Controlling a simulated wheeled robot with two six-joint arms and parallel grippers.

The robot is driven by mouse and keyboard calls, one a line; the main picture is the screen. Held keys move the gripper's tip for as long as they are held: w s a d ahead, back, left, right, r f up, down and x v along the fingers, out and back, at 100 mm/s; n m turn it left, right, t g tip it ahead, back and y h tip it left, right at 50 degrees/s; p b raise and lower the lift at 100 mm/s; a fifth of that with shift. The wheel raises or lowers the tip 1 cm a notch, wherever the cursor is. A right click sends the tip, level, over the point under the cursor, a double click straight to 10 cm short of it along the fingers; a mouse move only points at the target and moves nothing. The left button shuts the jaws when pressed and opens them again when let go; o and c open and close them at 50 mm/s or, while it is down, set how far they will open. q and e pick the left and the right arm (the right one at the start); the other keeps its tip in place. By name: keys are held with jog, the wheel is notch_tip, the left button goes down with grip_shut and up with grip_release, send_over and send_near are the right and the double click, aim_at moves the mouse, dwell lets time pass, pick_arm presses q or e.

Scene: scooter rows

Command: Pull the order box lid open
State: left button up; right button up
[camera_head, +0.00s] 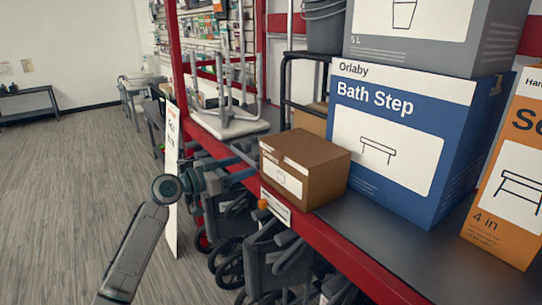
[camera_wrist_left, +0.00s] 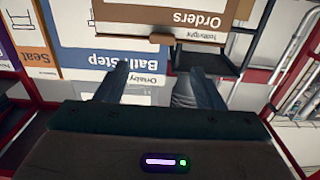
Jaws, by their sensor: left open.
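The order box (camera_head: 327,181) is a brown box with a white label, standing on the dark shelf near its red front edge. Its lid (camera_head: 305,150) looks shut in the head view. In the left wrist view, the box's "Orders" label (camera_wrist_left: 197,20) shows upside down at the top, with a brown lip (camera_wrist_left: 135,38) along the box edge. My left gripper (camera_head: 243,163) is just left of the box's front face, apart from it. Its two fingers are spread and empty in the left wrist view (camera_wrist_left: 157,72). My right gripper is not in view.
A blue Bath Step box (camera_head: 394,150) stands close behind and right of the order box. An orange box (camera_head: 507,190) is further right. A white-seated frame (camera_head: 230,122) is on the shelf at left. Wheeled items (camera_head: 275,258) are below. The grey floor at left is open.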

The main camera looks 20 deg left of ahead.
aim_at(275, 156)
pick_arm(q)
jog(key=p+x, duration=0.4)
jog(key=x, duration=0.5)
jog(key=shift+w+r, duration=0.1)
jog(key=shift+w, duration=0.1)
jog(key=shift+w+d+f+p, duration=0.3)
jog(key=shift+w+d, duration=0.1)
jog(key=shift+w, duration=0.25)
jog(key=shift+c, duration=0.4)
